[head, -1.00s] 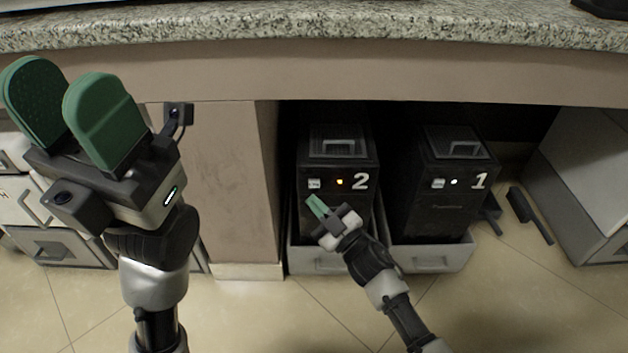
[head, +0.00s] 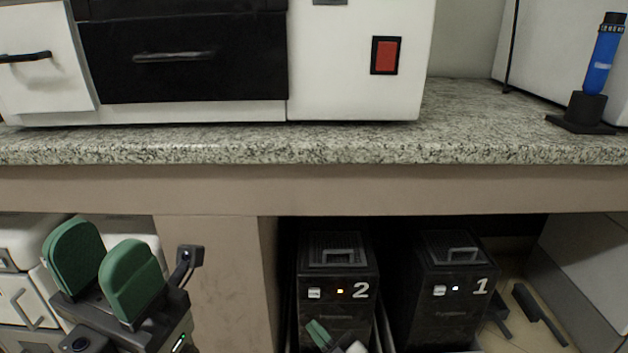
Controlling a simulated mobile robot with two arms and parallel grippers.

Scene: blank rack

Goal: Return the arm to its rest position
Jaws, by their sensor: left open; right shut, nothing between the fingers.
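My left gripper (head: 104,270) is at the lower left, with its two green fingers apart and nothing between them. It is in front of the cabinets below the counter. My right gripper (head: 319,335) is at the bottom edge, in front of the black box marked 2 (head: 338,285). Its green fingers are together with nothing held, and most of the arm is out of view. Box 2 shows an orange light. The black box marked 1 (head: 447,290) stands to its right with a white light.
A granite counter (head: 470,135) runs across above both grippers. A white machine with a red switch (head: 385,55) stands on it. A blue tube (head: 601,65) stands in a black holder (head: 583,112) at the right. A dark brush (head: 538,313) lies on the floor.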

